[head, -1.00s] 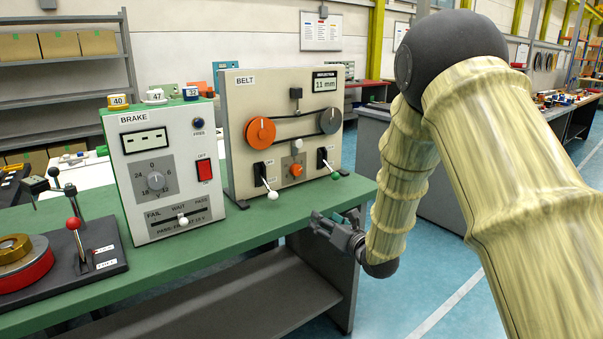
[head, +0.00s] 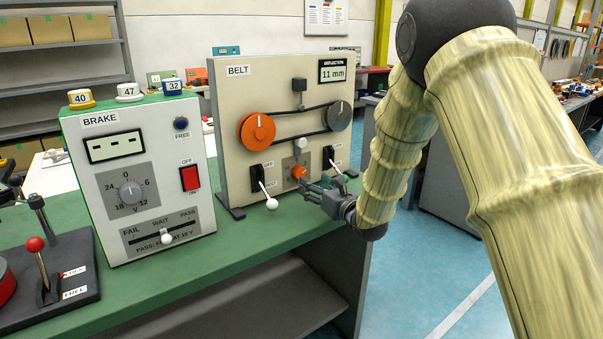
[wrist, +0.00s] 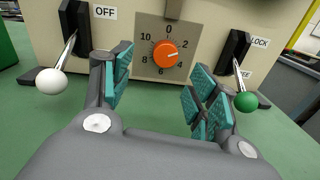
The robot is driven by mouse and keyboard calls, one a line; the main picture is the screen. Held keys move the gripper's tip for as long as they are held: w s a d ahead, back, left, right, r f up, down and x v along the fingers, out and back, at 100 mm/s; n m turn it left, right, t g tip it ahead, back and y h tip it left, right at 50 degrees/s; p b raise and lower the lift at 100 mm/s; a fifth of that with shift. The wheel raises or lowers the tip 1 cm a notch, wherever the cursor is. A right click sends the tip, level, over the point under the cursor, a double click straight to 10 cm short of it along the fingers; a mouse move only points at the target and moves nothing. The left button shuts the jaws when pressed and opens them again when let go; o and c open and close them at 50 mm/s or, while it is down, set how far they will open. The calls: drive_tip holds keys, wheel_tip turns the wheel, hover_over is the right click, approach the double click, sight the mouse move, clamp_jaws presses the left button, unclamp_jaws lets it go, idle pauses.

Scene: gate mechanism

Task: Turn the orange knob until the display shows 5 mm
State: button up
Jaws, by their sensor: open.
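The orange knob (wrist: 166,54) sits on a grey numbered dial plate (wrist: 148,71) low on the BELT panel (head: 219,112). In the wrist view its white mark points right, near the 4. The display (head: 333,70) at the panel's top right reads 11 mm. My gripper (head: 309,186) is in front of the knob, which also shows in the head view (head: 298,171). In the wrist view my gripper (wrist: 160,85) is open, its teal-padded fingers apart on either side of the knob's line, with nothing between them. The knob looks a little beyond the fingertips.
A white-tipped lever (wrist: 52,80) stands left of the knob and a green-tipped lever (wrist: 246,101) right of it, both close to my fingers. A large orange pulley (head: 257,131) is above. The BRAKE box (head: 137,170) stands left on the green bench (head: 245,235).

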sight(301, 174)
drive_tip(key=x, duration=0.5)
drive_tip(key=d+x, duration=0.1)
drive_tip(key=x, duration=0.1)
drive_tip(key=shift+w+a, duration=0.25)
drive_tip(key=shift+w, duration=0.4)
drive_tip(key=shift+w+a, duration=0.25)
drive_tip(key=shift+w, duration=0.05)
drive_tip(key=c, duration=1)
